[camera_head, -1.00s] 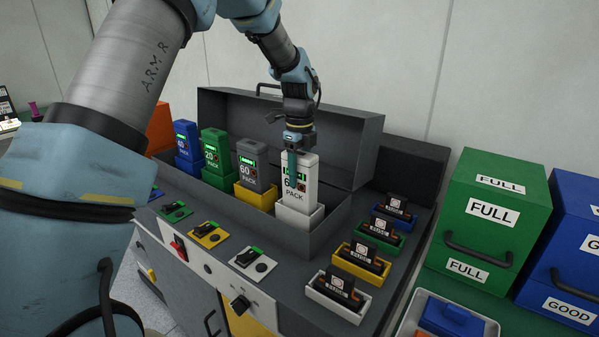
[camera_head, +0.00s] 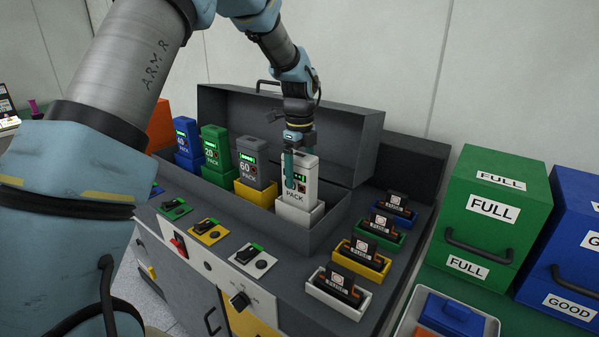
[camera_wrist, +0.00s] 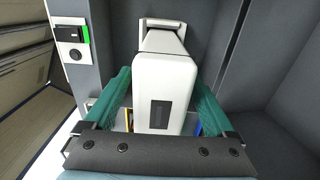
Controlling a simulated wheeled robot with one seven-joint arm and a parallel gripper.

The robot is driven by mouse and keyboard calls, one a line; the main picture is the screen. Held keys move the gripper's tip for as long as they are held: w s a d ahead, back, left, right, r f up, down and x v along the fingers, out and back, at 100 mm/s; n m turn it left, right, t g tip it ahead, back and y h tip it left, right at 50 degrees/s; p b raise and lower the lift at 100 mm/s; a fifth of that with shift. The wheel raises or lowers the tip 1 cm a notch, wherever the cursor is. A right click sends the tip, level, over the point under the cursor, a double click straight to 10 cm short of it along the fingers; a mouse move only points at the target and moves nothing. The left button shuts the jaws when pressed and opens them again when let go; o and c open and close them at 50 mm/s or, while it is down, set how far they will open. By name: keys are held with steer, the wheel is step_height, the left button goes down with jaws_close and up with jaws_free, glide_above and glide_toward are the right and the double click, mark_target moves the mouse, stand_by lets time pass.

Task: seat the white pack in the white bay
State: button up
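The white pack (camera_head: 306,181) stands upright with its lower end inside the white bay (camera_head: 290,216). Its display shows green, with a small red mark beside it. In the wrist view the white pack (camera_wrist: 165,85) runs between the two teal fingers of my gripper (camera_wrist: 161,98). Narrow gaps show between fingers and pack near its top, so my gripper looks open around it. In the head view my gripper (camera_head: 291,170) points down over the pack, and one finger hides part of its front. The pack's foot is hidden by the bay walls.
Grey (camera_head: 257,165), green (camera_head: 216,148) and blue (camera_head: 187,138) packs stand in a row to the left. The grey case's raised back (camera_head: 340,140) rises behind. Several fuse holders (camera_head: 338,290) line the right side, and switches (camera_head: 251,258) the front.

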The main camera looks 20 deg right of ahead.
step_height(320, 180, up, 11)
steer(key=shift+f+b, duration=0.1)
steer(key=shift+b, duration=1.05)
